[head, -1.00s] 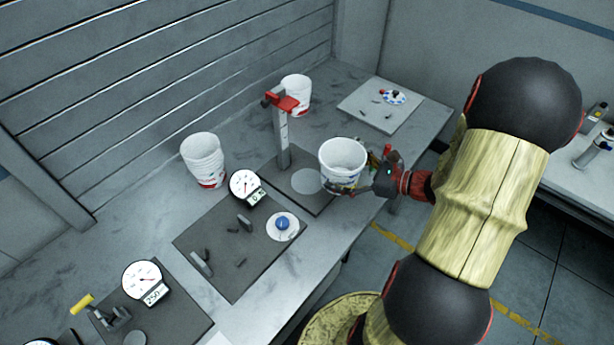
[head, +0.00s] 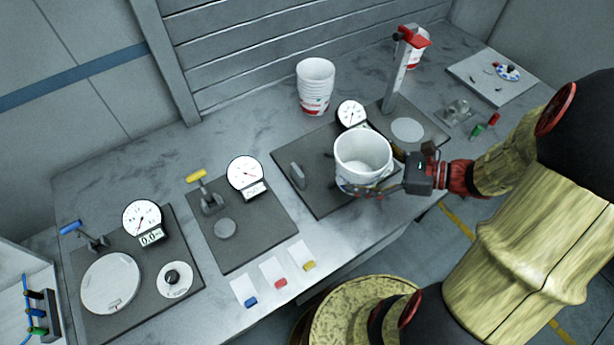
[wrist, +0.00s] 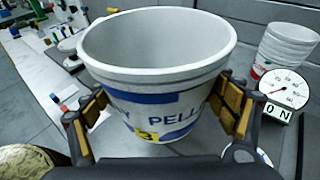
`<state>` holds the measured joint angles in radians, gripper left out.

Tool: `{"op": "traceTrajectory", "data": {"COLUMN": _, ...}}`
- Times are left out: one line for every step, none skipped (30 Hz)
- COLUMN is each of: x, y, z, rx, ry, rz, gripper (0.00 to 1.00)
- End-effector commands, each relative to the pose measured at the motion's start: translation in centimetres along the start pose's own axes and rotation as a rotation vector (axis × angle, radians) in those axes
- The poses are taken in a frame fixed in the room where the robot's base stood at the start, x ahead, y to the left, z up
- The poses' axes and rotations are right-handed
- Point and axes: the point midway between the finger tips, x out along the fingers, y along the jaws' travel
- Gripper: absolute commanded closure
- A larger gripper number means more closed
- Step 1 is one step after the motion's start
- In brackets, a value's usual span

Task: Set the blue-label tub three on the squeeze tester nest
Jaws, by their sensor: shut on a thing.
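My gripper (head: 390,185) is shut on a white open-topped tub (head: 362,153), held upright over the front of the workbench. In the wrist view the tub (wrist: 155,75) has a blue band, a yellow patch with a 3 and partly hidden lettering, with a finger pad on each side. I cannot tell for certain which station is the squeeze tester.
A stack of white tubs (head: 314,84) stands at the back. Dial gauges (head: 141,217) stand on the dark plates. Blue, red and yellow tabbed cards (head: 274,273) lie at the front edge. The red-topped post (head: 398,75) rises behind the tub.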

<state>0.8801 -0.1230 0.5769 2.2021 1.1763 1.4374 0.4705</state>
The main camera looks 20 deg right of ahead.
Motion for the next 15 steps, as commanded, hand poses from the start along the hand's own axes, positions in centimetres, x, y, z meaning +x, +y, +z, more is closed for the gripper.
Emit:
{"op": "traceTrajectory", "data": {"x": 0.1, "y": 0.2, "z": 0.0, "rx": -0.003, "ry": 0.000, "rz": 0.009, "gripper": 0.34}}
{"op": "traceTrajectory", "data": {"x": 0.3, "y": 0.3, "z": 0.0, "rx": -0.004, "ry": 0.000, "rz": 0.013, "gripper": 0.34}}
{"op": "traceTrajectory", "data": {"x": 0.7, "y": 0.2, "z": -0.1, "rx": -0.005, "ry": 0.000, "rz": 0.017, "gripper": 0.34}}
{"op": "traceTrajectory", "data": {"x": 1.1, "y": 0.0, "z": -0.1, "rx": -0.005, "ry": 0.000, "rz": 0.018, "gripper": 0.34}}
{"op": "traceTrajectory", "data": {"x": 1.5, "y": -0.3, "z": -0.3, "rx": -0.005, "ry": 0.000, "rz": 0.020, "gripper": 0.34}}
{"op": "traceTrajectory", "data": {"x": 2.2, "y": -0.7, "z": -0.5, "rx": -0.004, "ry": -0.001, "rz": 0.020, "gripper": 0.34}}
{"op": "traceTrajectory", "data": {"x": 2.8, "y": -1.1, "z": -0.6, "rx": -0.005, "ry": 0.000, "rz": 0.021, "gripper": 0.34}}
{"op": "traceTrajectory", "data": {"x": 3.4, "y": -1.6, "z": -0.8, "rx": -0.005, "ry": 0.000, "rz": 0.021, "gripper": 0.34}}
{"op": "traceTrajectory", "data": {"x": 4.3, "y": -2.1, "z": -1.0, "rx": -0.004, "ry": -0.001, "rz": 0.022, "gripper": 0.34}}
{"op": "traceTrajectory", "data": {"x": 4.9, "y": -2.5, "z": -1.1, "rx": -0.005, "ry": -0.001, "rz": 0.021, "gripper": 0.34}}
{"op": "traceTrajectory", "data": {"x": 5.5, "y": -3.0, "z": -1.3, "rx": -0.006, "ry": 0.000, "rz": 0.021, "gripper": 0.34}}
{"op": "traceTrajectory", "data": {"x": 6.3, "y": -3.5, "z": -1.4, "rx": -0.004, "ry": 0.000, "rz": 0.020, "gripper": 0.34}}
{"op": "traceTrajectory", "data": {"x": 6.8, "y": -3.9, "z": -1.6, "rx": -0.004, "ry": -0.001, "rz": 0.021, "gripper": 0.34}}
{"op": "traceTrajectory", "data": {"x": 7.4, "y": -4.3, "z": -1.7, "rx": -0.005, "ry": -0.001, "rz": 0.020, "gripper": 0.34}}
{"op": "traceTrajectory", "data": {"x": 8.2, "y": -4.9, "z": -1.9, "rx": -0.004, "ry": 0.000, "rz": 0.020, "gripper": 0.34}}
